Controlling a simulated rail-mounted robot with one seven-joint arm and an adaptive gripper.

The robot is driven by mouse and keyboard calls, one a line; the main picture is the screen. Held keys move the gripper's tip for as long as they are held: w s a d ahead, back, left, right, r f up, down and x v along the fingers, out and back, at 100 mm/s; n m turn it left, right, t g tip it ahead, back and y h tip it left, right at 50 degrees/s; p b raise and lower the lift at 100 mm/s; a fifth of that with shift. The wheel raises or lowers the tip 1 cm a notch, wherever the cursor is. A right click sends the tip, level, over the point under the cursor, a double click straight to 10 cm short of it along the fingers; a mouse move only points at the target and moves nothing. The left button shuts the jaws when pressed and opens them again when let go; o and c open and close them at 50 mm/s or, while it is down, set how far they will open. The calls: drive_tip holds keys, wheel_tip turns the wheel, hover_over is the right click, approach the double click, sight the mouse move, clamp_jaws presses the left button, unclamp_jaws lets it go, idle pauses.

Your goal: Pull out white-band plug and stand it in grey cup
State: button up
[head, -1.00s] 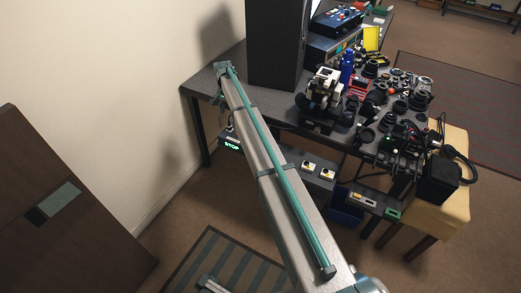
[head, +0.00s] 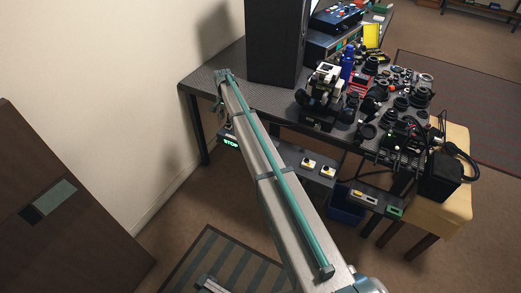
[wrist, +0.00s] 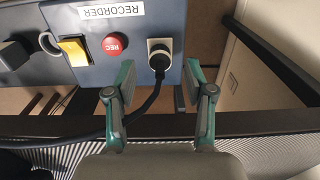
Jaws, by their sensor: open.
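In the wrist view, a dark plug (wrist: 158,61) with a pale band around it sits in a white square socket on the blue-grey recorder panel (wrist: 200,12). Its black cable (wrist: 148,103) runs down and away to the left. My gripper (wrist: 160,76) is open. Its two teal fingers stand left and right of the plug, with gaps on both sides, and nothing is held. In the head view, the gripper is not clearly visible past my long arm. I cannot make out a grey cup in either view.
A dark table edge (wrist: 260,123) crosses below. The head view shows a table (head: 268,96) crowded with lens parts and a tall black box (head: 273,45).

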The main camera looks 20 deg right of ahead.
sight(228, 121)
drive_tip(key=shift+f+b, duration=0.4)
drive_tip(key=shift+f, duration=1.3)
drive_tip(key=shift+c, duration=0.3)
clamp_jaws()
drive_tip(key=shift+r, duration=0.15)
drive_tip(key=shift+r+p, duration=1.3)
drive_tip(key=shift+r, duration=1.55)
